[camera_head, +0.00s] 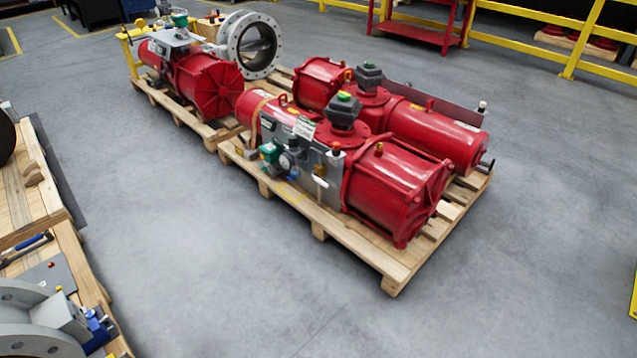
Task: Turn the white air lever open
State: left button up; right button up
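A small white lever (320,181) shows on the grey side panel (328,165) of the nearest red valve actuator (385,185). I take it for the air lever; its exact setting is too small to tell. A gauge (286,161) and a green fitting (270,152) are mounted to its left on the same panel. The actuator lies on a wooden pallet (398,273) on the floor, some distance ahead. Neither of my grippers is in view.
A second red actuator (435,132) lies behind the first. Another red actuator (205,85) and a grey flanged valve (254,45) stand farther back left. Pallets with grey flanged parts (35,320) are at the left edge. Yellow railings (585,40) run behind. The grey floor in front is clear.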

aim_at(317, 180)
jog(key=i+l, duration=0.15)
jog(key=i, duration=0.35)
jog(key=i+l+z, duration=0.1)
jog(key=i, duration=0.4)
